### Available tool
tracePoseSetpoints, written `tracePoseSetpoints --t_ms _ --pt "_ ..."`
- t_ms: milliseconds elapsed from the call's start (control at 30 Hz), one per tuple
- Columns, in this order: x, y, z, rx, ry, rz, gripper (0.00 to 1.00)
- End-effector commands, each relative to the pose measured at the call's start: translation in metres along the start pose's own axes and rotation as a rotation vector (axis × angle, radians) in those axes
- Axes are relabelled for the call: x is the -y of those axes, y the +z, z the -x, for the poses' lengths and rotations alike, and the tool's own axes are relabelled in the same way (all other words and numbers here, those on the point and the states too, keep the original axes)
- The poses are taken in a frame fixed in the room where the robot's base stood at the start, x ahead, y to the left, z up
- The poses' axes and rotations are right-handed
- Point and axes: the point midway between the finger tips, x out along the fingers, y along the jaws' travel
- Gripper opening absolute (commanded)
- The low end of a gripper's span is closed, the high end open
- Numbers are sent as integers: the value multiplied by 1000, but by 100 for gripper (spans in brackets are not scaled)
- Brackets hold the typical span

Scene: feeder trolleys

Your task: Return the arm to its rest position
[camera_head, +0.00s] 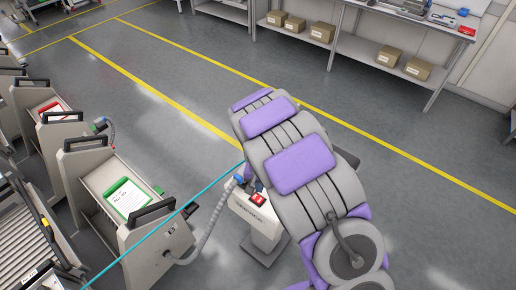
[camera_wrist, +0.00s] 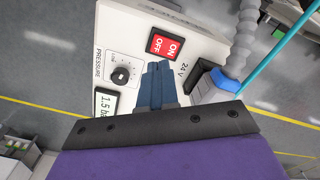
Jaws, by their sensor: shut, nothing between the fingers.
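My arm (camera_head: 303,163), grey with purple pads, rises from the lower right of the head view and is bent, its upper part beside a white control pedestal (camera_head: 262,243). In the wrist view my gripper (camera_wrist: 157,72) is shut, with its blue-grey fingers together and nothing between them. The fingertips are over the pedestal's white panel (camera_wrist: 190,49), just below the red ON/OFF switch (camera_wrist: 165,43) in the picture. I cannot tell whether they touch the panel. In the head view the arm hides most of the gripper.
A pressure knob (camera_wrist: 121,75) and a display (camera_wrist: 105,102) are on the panel. A blue plug with a grey hose (camera_wrist: 245,38) and a cyan line (camera_wrist: 280,45) run close by. Trolleys (camera_head: 150,235) stand left. A bench (camera_head: 345,45) with boxes stands behind; floor between is clear.

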Motion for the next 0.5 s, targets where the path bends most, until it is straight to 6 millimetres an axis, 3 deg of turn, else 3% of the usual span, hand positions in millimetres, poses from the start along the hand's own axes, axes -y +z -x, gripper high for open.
tracePoseSetpoints --t_ms 267,367,500 --pt "-5 1 10 -2 1 -2 0" --pt "-17 5 32 -1 2 -7 0" --pt "-43 21 75 12 5 -12 0"
